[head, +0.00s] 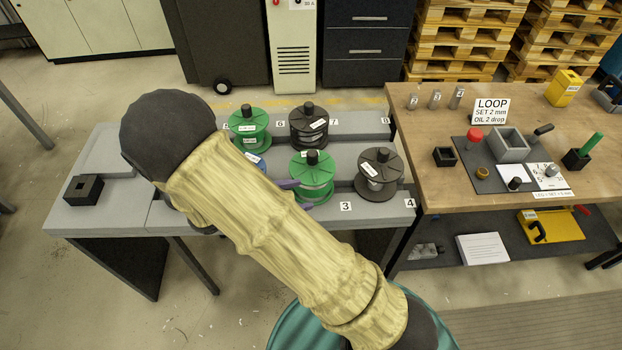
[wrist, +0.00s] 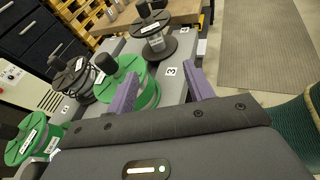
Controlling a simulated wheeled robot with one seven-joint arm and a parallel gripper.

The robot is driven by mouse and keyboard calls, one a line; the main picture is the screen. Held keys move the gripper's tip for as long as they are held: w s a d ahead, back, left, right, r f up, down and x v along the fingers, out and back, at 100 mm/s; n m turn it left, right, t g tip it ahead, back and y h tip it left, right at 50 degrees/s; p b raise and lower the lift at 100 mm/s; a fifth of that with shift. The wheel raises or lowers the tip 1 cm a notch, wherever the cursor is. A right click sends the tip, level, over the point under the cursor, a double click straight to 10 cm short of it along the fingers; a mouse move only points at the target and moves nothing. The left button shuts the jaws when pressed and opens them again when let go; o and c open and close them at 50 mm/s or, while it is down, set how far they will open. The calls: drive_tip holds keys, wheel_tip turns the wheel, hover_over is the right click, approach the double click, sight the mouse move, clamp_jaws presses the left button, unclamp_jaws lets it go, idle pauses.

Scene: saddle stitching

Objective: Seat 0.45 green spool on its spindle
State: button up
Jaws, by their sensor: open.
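Two green spools show in the head view: a front one (head: 312,172) behind label 3 and a rear one (head: 249,128) left of label 6. Their tags are too small to read. Both have dark posts or knobs standing up from their tops. My gripper (wrist: 162,73) has two purple fingers spread apart with nothing held between them. In the wrist view the left finger overlaps the front green spool (wrist: 128,80); the right finger is clear of it. In the head view the fingertips are at that spool's lower left; I cannot tell whether they touch it.
A black spool (head: 380,172) stands right of the front green one, and another black spool (head: 308,124) behind it. A blue spool (head: 258,162) is mostly hidden by my arm. A black block (head: 83,188) sits at the stand's left. A wooden bench (head: 430,160) adjoins at right.

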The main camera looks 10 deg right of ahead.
drive_tip(key=w+a+n+t+h, duration=0.1)
drive_tip(key=w+a+n+t, duration=0.2)
drive_tip(key=a+n+t, duration=0.3)
drive_tip(key=p, duration=0.2)
approach(308, 158)
drive_tip(key=shift+m+t, duration=0.3)
drive_tip(key=x, duration=0.6)
drive_tip(key=shift+r, duration=0.1)
drive_tip(key=shift+d, duration=0.25)
drive_tip(key=shift+w+d, duration=0.1)
drive_tip(key=p+x, duration=0.1)
drive_tip(key=x, duration=0.4)
drive_tip(key=shift+f+p, duration=0.25)
drive_tip(key=shift+p, duration=0.15)
